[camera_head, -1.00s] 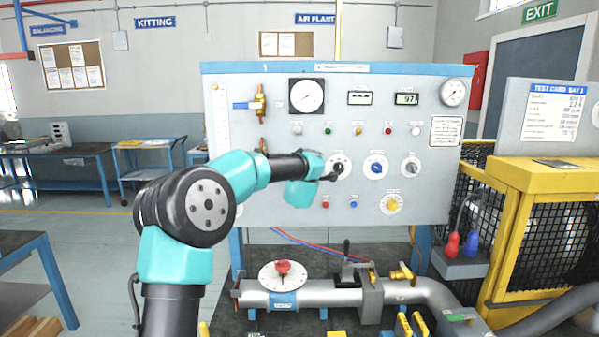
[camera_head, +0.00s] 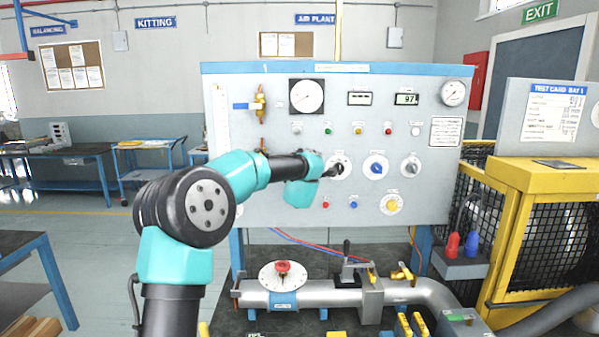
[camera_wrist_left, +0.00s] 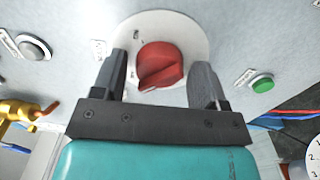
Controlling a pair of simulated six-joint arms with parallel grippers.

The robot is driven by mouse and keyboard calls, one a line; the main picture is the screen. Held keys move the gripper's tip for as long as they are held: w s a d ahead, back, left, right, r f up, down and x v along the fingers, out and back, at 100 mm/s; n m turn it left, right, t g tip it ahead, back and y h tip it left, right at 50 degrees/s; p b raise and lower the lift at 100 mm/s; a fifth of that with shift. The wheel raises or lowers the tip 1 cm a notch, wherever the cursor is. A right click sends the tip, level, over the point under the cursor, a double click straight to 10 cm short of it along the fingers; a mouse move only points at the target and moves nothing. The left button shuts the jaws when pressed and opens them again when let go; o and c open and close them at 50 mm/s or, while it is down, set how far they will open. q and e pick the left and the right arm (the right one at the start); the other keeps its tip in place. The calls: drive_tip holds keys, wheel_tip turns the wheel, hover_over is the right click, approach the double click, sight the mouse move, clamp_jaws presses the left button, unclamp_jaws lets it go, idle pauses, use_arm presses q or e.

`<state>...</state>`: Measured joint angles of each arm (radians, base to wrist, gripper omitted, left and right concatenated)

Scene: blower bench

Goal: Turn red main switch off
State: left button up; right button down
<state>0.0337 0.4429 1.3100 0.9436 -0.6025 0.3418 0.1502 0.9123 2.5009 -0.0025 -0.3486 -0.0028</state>
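The red main switch (camera_wrist_left: 160,66) is a red rotary knob on a round white plate (camera_wrist_left: 195,30) in the left wrist view. Its pointer end faces down and slightly left in that view. My left gripper (camera_wrist_left: 163,75) is open, with one finger on each side of the knob and small gaps visible. In the head view, my left gripper (camera_head: 334,171) is at a white dial plate (camera_head: 343,162) on the upright panel and hides the knob there. My right gripper is in neither view.
A blue knob (camera_head: 376,167) and a grey knob (camera_head: 411,168) sit to the right on the panel (camera_head: 270,185). A green button (camera_wrist_left: 262,83) and a metal button (camera_wrist_left: 33,47) flank the switch in the wrist view. A brass valve (camera_head: 260,102) is at upper left.

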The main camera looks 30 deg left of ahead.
use_arm(q)
drive_tip(key=shift+o, duration=0.5)
drive_tip(key=v, duration=1.7)
drive_tip(key=shift+s+d, duration=0.15)
drive_tip(key=shift+d, duration=0.05)
